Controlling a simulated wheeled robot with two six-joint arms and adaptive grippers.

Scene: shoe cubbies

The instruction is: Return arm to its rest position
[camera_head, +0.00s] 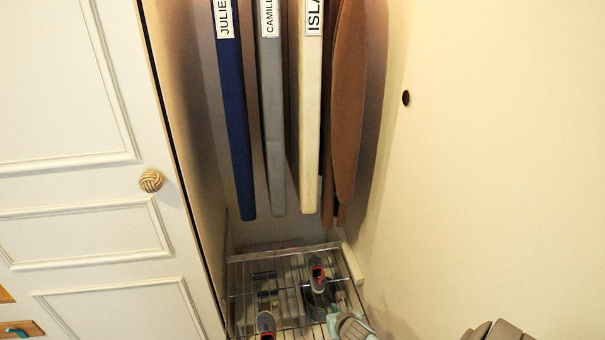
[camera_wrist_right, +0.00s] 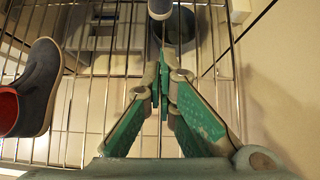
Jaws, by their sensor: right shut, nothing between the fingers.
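My right gripper (camera_head: 342,308) is at the bottom of the head view, over the wire rack (camera_head: 240,290). In the right wrist view the right gripper (camera_wrist_right: 163,62) has its green-padded fingers closed together, with nothing between them. A dark grey shoe with a red inside (camera_head: 317,274) is on the rack just beyond the gripper. A second such shoe (camera_head: 266,322) is to the left. In the wrist view one shoe (camera_wrist_right: 42,88) is at the left, apart from the fingers, and part of another (camera_wrist_right: 160,9) shows at the top. I cannot identify my left gripper in either view.
A white panelled door with a round woven knob (camera_head: 151,181) is at the left. Blue (camera_head: 234,120), grey (camera_head: 272,120) and cream (camera_head: 309,120) name-labelled panels and a brown piece (camera_head: 350,90) hang above the rack. A bare cream wall (camera_head: 500,150) is at the right.

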